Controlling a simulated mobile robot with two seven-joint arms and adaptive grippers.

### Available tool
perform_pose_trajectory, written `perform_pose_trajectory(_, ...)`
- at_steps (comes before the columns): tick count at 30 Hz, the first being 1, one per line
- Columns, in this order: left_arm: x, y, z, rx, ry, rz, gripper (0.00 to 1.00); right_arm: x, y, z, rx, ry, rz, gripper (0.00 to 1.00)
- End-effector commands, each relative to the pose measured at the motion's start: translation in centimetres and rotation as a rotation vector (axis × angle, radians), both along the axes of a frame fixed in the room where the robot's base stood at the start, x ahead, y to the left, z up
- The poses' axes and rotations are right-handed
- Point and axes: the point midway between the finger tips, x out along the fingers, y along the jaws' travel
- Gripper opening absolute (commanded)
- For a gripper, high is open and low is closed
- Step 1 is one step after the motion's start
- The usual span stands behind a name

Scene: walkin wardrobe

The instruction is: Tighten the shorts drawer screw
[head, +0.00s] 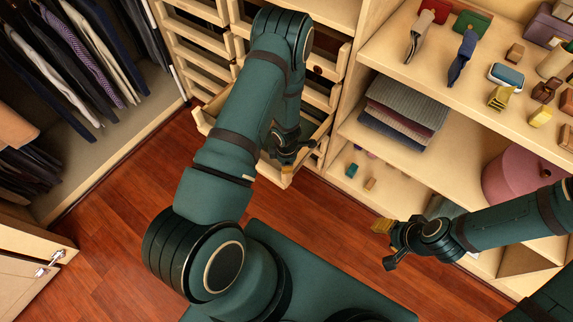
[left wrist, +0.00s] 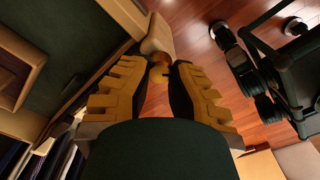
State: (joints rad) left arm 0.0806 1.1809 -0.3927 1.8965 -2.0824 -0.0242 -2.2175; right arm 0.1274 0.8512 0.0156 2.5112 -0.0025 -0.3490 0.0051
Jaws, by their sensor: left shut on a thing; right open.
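A pale wooden drawer (head: 204,122) stands pulled out of the drawer unit in the head view. My left arm hides much of it. My left gripper (head: 293,150) is at the drawer's near right corner. In the left wrist view my left gripper (left wrist: 161,82) has its yellow-padded fingers closed around a small round golden piece, which looks like the drawer screw (left wrist: 160,60). The screw is at the end of a pale wooden drawer part (left wrist: 157,36). How far it is driven in cannot be told. My right gripper (head: 388,243) is open and empty, apart from the shelves.
Shelves on the right hold folded clothes (head: 405,107), a pink round box (head: 515,176) and several small accessories. Clothes (head: 62,52) hang on the left. A cabinet door (head: 30,277) with a metal handle is at lower left. The wooden floor (head: 110,215) is clear.

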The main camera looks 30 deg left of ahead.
Motion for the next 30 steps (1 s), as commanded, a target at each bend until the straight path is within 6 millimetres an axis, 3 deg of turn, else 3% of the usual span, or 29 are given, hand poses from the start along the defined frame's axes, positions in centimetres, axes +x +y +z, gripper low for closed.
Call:
perform_pose_trajectory(21, 0.0, 0.1, -0.1, 0.002, 0.000, -0.599, 0.00, 0.3, 0.0, -1.5, -0.001, -0.008, -0.002, 0.47)
perform_pose_trajectory(24, 0.0, 0.1, -0.1, 0.002, 0.001, -0.596, 0.40, 0.3, 0.0, -1.4, -0.001, -0.008, -0.002, 0.47)
perform_pose_trajectory(26, 0.0, 0.1, -0.1, 0.002, 0.001, -0.596, 0.57, 0.3, 0.0, -1.4, -0.001, -0.008, -0.002, 0.47)
perform_pose_trajectory(30, 0.0, 0.0, -0.1, 0.001, 0.000, -0.595, 0.57, 0.3, 0.0, -1.4, -0.001, -0.008, -0.002, 0.47)
